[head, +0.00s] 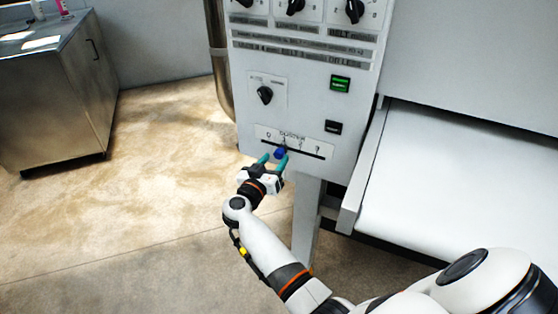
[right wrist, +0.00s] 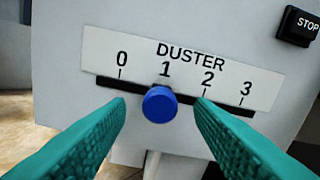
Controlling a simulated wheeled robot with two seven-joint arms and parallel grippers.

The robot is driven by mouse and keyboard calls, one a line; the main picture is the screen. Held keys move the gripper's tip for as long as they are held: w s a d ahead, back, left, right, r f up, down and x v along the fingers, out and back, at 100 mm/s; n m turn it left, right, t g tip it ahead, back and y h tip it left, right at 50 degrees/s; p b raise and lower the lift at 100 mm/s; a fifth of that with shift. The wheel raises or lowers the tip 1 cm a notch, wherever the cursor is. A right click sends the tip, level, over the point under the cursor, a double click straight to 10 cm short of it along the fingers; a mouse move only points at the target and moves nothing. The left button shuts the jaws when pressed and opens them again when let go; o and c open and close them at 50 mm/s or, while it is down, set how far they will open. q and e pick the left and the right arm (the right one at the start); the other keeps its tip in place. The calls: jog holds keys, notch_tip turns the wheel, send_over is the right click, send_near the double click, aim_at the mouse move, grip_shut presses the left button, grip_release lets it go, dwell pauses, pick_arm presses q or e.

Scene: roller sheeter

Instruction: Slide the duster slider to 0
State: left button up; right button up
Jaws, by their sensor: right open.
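The duster slider is a round blue knob (right wrist: 160,104) on a dark horizontal slot low on the white control panel. The knob stands at the 1 mark of the DUSTER scale (right wrist: 185,68), which runs from 0 at the left to 3 at the right. In the head view the knob (head: 280,153) shows at my right gripper's fingertips. My right gripper (head: 272,158) is open, with teal fingers on either side of the knob. In the right wrist view the fingers (right wrist: 160,108) show gaps to the knob on both sides. My left gripper is not in view.
The control panel (head: 312,108) has a selector knob (head: 265,96), a green button (head: 340,84) and a black STOP button (right wrist: 298,25) above the slider. A white conveyor belt (head: 455,185) lies to the right. A metal cabinet (head: 60,95) stands far left, with open floor between.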

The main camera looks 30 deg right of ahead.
aim_at(278, 156)
jog(key=b+x, duration=0.1)
jog(key=x, duration=0.1)
jog(key=shift+w+d+f, duration=0.15)
jog(key=shift+w+d, duration=0.05)
jog(key=shift+d, duration=0.15)
jog(key=shift+w+d+b, duration=0.2)
jog(key=shift+d+b, duration=0.1)
jog(key=shift+b, duration=0.1)
jog(key=shift+w+d, duration=0.15)
jog(key=shift+d+r, duration=0.1)
jog(key=shift+r, duration=0.1)
jog(key=shift+c, duration=0.3)
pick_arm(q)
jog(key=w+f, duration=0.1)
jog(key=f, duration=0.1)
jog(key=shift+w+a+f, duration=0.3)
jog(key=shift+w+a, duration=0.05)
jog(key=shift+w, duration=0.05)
pick_arm(e)
grip_shut()
